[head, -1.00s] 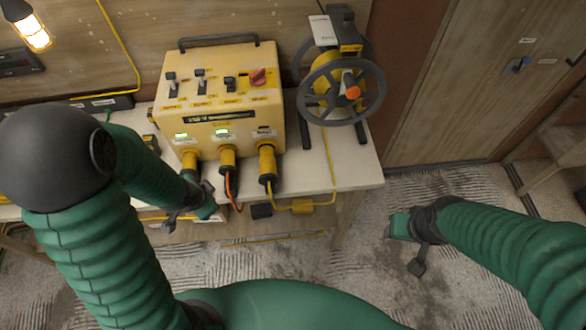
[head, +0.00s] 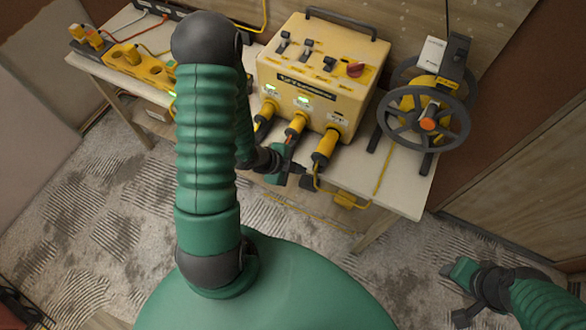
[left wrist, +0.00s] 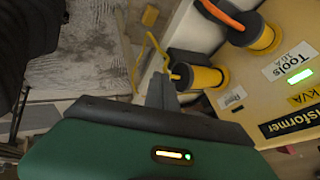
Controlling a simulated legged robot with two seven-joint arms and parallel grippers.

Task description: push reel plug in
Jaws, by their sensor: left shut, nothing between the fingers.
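The reel plug (head: 325,147) is the rightmost of three yellow plugs at the front of the yellow transformer box (head: 305,75). It has a yellow cable and its indicator is dark; I cannot tell how deep it sits. My left gripper (head: 296,170) is shut and empty, just left of and below the plug's cable end. In the left wrist view the gripper's dark fingers (left wrist: 160,92) are close to the rear end of the reel plug (left wrist: 207,77); contact is unclear. My right gripper (head: 462,285) hangs over the floor at lower right, away from the bench.
The cable reel (head: 430,108) stands right of the box. The middle plug (head: 297,124), with an orange cable, and the left plug (head: 266,110) sit beside the reel plug. A yellow socket strip (head: 135,67) lies at the bench's left. The bench's front edge (head: 395,205) is near.

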